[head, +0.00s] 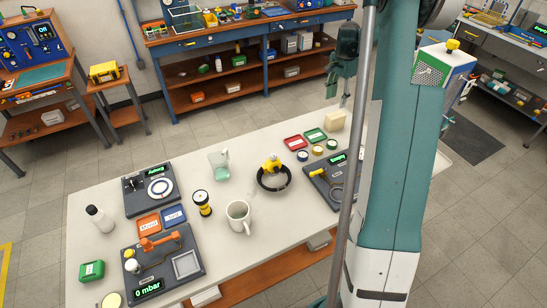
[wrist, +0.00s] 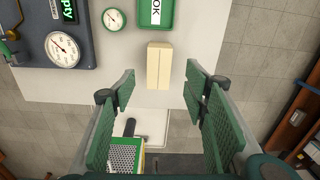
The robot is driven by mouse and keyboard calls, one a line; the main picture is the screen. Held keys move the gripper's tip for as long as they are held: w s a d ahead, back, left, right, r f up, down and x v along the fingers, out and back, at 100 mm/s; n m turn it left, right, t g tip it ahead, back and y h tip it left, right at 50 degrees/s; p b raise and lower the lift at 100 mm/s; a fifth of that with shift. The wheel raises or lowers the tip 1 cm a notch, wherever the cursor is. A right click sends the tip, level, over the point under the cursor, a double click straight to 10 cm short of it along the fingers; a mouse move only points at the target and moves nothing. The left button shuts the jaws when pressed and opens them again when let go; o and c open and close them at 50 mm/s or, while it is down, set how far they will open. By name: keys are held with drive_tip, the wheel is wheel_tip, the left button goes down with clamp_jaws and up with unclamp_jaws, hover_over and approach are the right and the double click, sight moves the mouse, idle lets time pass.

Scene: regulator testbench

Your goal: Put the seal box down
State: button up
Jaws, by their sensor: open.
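A plain cream box (head: 334,119), which I take to be the seal box, rests on the white table near its far edge, beside the green tray. It also shows in the wrist view (wrist: 158,66), upright in the picture with a seam down its middle. My gripper (head: 342,82) hangs above the table's far edge, over the box. In the wrist view my gripper (wrist: 160,84) is open, with its green fingers wide apart. Nothing is between the pads; the box lies beyond the fingertips, apart from them.
The green OK tray (head: 315,136), a red tray (head: 295,142) and small round gauges lie close to the box. A dark test panel (wrist: 60,40) is to the left in the wrist view. A white-green unit with a perforated side (wrist: 124,157) stands past the table edge.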

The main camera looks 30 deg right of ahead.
drive_tip(key=s+a+r+n+t, duration=0.1)
drive_tip(key=s+a+r+n, duration=0.25)
drive_tip(key=a+r, duration=0.45)
drive_tip(key=s+a+r+n+t, duration=0.15)
drive_tip(key=s+a+r, duration=0.3)
drive_tip(key=a, duration=0.85)
drive_tip(key=s+a+r+n+t, duration=0.1)
drive_tip(key=s+a+r+n, duration=0.2)
drive_tip(key=a+r, duration=0.55)
drive_tip(key=s+a+f+n+t, duration=0.1)
drive_tip(key=s+a+n, duration=0.3)
drive_tip(key=s+a, duration=0.7)
drive_tip(key=s+a+f+n+t, duration=0.2)
drive_tip(key=s+a+n, duration=0.3)
drive_tip(key=s+a, duration=0.6)
drive_tip(key=shift+s+a+f+n, duration=0.35)
drive_tip(key=shift+s+f, duration=0.4)
drive_tip(key=shift+s, duration=0.35)
